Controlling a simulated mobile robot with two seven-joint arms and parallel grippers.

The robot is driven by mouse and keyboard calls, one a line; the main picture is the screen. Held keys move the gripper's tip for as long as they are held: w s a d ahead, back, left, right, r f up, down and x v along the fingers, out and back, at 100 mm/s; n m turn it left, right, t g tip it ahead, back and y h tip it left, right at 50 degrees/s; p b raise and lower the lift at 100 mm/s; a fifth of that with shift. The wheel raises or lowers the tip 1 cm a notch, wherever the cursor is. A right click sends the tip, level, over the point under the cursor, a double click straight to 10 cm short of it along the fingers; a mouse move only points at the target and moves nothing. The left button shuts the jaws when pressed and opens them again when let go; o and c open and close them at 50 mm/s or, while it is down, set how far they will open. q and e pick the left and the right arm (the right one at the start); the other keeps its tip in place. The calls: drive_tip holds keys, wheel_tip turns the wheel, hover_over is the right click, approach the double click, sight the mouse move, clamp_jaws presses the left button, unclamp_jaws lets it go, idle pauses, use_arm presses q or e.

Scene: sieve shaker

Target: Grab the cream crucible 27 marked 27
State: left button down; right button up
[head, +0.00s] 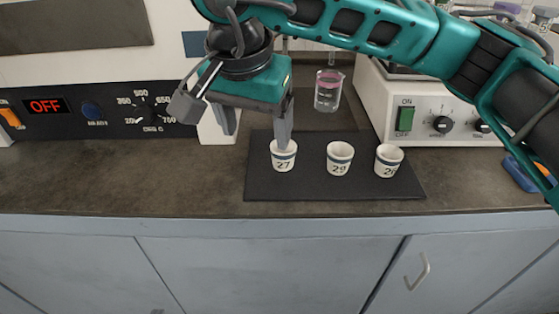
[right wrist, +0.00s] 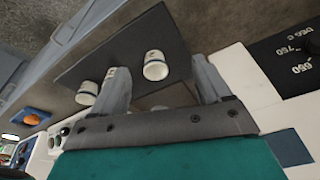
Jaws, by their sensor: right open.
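The cream crucible 27 (head: 284,162), a small cup with a dark blue band and the number 27, stands upright at the left of a dark mat (head: 335,190). My right gripper (head: 257,139) is open above and to the left of it in the head view. Its right fingertip overlaps the crucible's rim in the picture; I cannot tell whether they touch. In the right wrist view the crucible nearest the furnace, apparently 27 (right wrist: 155,68), shows between the two spread fingers (right wrist: 159,66). My left gripper is not in view.
Crucible 29 (head: 339,160) and another similar crucible (head: 388,162) stand to the right on the mat. A glass beaker (head: 328,92) is behind. A furnace panel (head: 85,112) is at left, a switch box (head: 430,115) at right. The bench left of the mat is clear.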

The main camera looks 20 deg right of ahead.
sight(283, 156)
drive_tip(key=shift+t+h, duration=0.5)
drive_tip(key=shift+h, duration=0.1)
drive_tip(key=w+d+f, duration=0.1)
drive_tip(key=w+d+f+b, duration=0.1)
drive_tip(key=f, duration=0.1)
drive_tip(key=w+d+f, duration=0.1)
drive_tip(key=d+f, duration=0.1)
drive_tip(key=shift+w+b, duration=0.35)
drive_tip(key=b+x, duration=0.1)
drive_tip(key=x, duration=0.4)
drive_tip(key=shift+d+f, duration=0.25)
drive_tip(key=shift+f, duration=0.15)
drive_tip(key=shift+c, duration=0.4)
drive_tip(key=c, duration=1)
drive_tip(key=shift+r, duration=0.15)
